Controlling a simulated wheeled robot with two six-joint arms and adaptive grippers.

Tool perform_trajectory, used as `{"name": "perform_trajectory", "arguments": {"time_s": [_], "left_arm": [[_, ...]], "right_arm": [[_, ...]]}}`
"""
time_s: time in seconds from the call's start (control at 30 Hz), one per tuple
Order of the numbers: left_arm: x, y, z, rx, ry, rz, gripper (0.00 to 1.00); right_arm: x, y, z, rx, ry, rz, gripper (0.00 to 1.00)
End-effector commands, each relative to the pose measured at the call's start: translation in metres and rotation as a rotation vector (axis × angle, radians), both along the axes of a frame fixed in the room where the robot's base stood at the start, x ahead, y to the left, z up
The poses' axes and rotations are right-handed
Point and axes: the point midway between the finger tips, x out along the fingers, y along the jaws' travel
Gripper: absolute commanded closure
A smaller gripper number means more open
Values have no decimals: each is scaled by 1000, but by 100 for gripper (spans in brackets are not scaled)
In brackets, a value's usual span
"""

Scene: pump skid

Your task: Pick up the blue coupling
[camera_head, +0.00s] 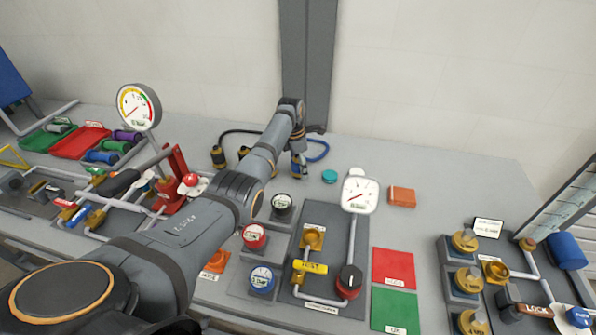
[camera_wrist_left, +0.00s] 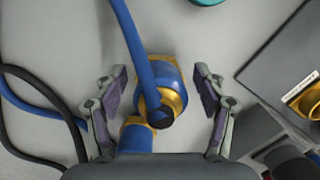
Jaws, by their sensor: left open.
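A blue coupling (camera_wrist_left: 175,75) with gold bands is between the open fingers of my left gripper (camera_wrist_left: 160,78) in the left wrist view. Clear gaps show on both sides of it. A blue hose (camera_wrist_left: 138,45) crosses in front of it and hides part of it. A second blue and gold piece (camera_wrist_left: 136,138) lies just below and left, partly hidden by the gripper body. In the head view my left gripper (camera_head: 298,152) is over the back of the bench, and the blue coupling (camera_head: 297,170) shows only in part beneath it. My right gripper is not in view.
A black hose (camera_head: 233,132) with dark and gold ends lies left of the gripper. A teal disc (camera_head: 329,176) and a gauge (camera_head: 360,194) stand to its right. An orange block (camera_head: 402,197) lies farther right. The bench back right is clear.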

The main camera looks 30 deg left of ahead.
Motion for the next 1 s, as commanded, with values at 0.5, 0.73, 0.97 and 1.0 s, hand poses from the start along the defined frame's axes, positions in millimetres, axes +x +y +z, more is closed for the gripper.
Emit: {"name": "perform_trajectory", "arguments": {"time_s": [0.5,0.73,0.97,1.0], "left_arm": [[0,0,1,1,-1,0,77],[0,0,1,1,-2,0,94],[1,0,7,2,-4,0,94],[1,1,10,1,-5,0,94]], "right_arm": [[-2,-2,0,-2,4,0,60],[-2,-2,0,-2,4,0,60],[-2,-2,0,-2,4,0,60],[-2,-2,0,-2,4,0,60]]}}
